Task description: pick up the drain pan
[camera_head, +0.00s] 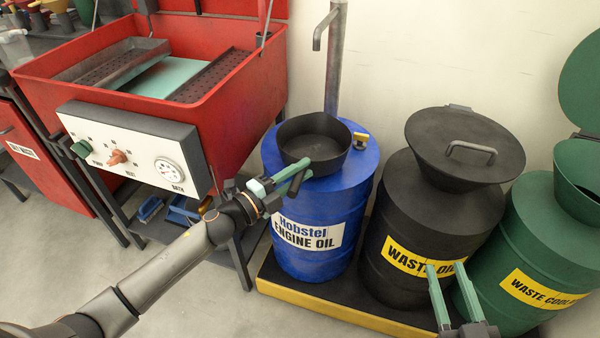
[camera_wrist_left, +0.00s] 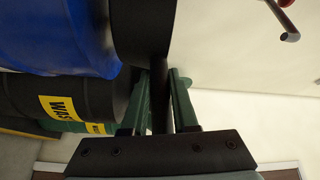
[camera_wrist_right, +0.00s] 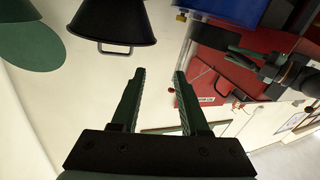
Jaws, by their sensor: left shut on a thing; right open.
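The drain pan (camera_head: 312,146) is a round black pan with a handle, at the top of the blue engine oil drum (camera_head: 318,215). My left gripper (camera_head: 294,178) is shut on the pan's handle at the pan's front left. In the left wrist view the dark handle (camera_wrist_left: 160,92) runs between the two green fingers, and the pan's dark side (camera_wrist_left: 140,35) shows above. I cannot tell whether the pan rests on the drum or is just off it. My right gripper (camera_head: 446,270) is open and empty in front of the black waste oil drum.
The black waste oil drum (camera_head: 415,235) has a wide funnel lid with a handle (camera_head: 470,148). A green waste coolant drum (camera_head: 560,230) with a raised lid stands at the right. The red parts washer (camera_head: 232,110) is at the left. The drums stand on a yellow-edged pallet (camera_head: 325,316).

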